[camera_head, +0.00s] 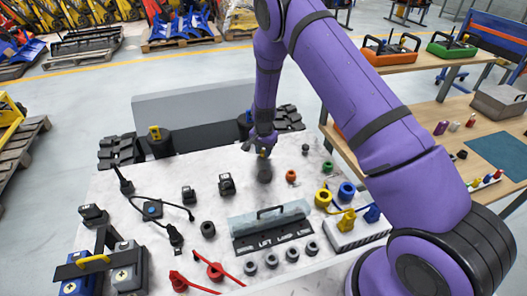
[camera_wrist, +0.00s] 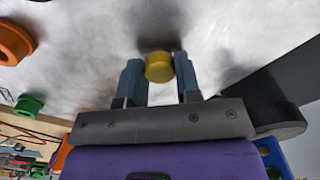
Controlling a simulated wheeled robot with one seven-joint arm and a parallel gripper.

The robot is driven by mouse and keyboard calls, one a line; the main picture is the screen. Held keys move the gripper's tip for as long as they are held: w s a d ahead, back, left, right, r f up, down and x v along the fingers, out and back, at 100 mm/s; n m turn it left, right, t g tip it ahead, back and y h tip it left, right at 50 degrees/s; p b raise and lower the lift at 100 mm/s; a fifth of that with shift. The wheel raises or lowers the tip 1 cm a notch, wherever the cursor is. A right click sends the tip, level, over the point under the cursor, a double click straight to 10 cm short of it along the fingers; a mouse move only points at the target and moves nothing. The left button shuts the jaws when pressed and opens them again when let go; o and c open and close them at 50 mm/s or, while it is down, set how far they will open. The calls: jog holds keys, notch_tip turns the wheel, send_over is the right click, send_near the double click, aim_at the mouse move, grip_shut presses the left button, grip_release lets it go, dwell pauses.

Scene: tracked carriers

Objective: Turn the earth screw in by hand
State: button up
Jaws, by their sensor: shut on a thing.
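My gripper (camera_wrist: 159,75) is pointing down at the pale top of the carrier (camera_head: 150,200). Its two blue-grey fingers stand on either side of a round yellow knob, the earth screw (camera_wrist: 159,66), and are shut on it. In the head view my gripper (camera_head: 263,153) is small, and only a hint of yellow shows between the fingers. A dark patch lies just under it on the pale surface; I cannot tell whether it is a socket or a shadow. The screw's shank and its seat are hidden.
An orange knob (camera_head: 291,176) and a green knob (camera_head: 327,168) stand close on the right. A yellow ring (camera_head: 323,198), a blue ring (camera_head: 346,191) and a handled grey cover (camera_head: 270,219) are nearer. Black connectors and red levers (camera_head: 215,271) lie left and in front.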

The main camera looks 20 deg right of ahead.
jog(key=m, duration=0.8)
jog(key=o, duration=0.8)
